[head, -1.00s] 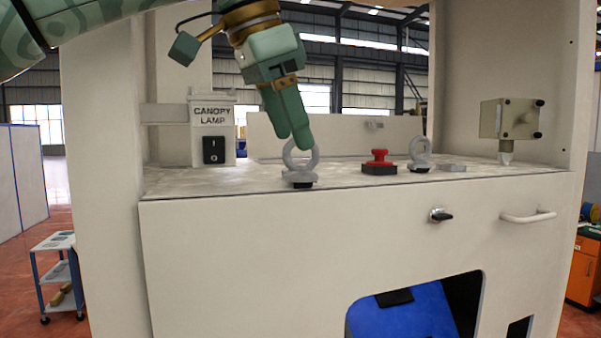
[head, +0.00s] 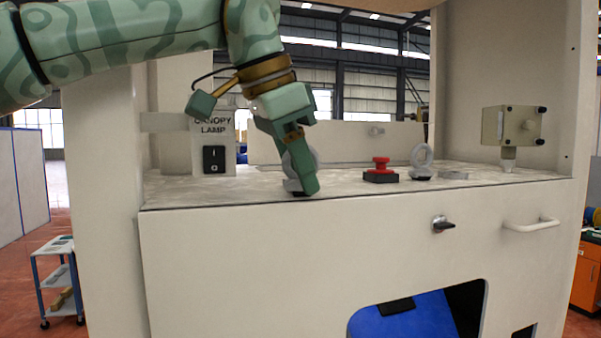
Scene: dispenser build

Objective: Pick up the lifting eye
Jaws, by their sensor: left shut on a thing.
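A grey lifting eye (head: 289,163) with a ring top stands near the front edge of the cabinet's top, left of centre. My left gripper (head: 308,182) comes down from above and is shut on this lifting eye. I cannot tell whether the base is clear of the surface. A second, similar lifting eye (head: 421,161) stands further right on the same top. My right gripper is not in view.
A red button on a dark base (head: 380,171) sits between the two eyes. A canopy lamp switch box (head: 213,145) stands at the left. A beige box on a post (head: 513,127) is at the right. The front panel has a latch (head: 442,225) and a handle (head: 532,224).

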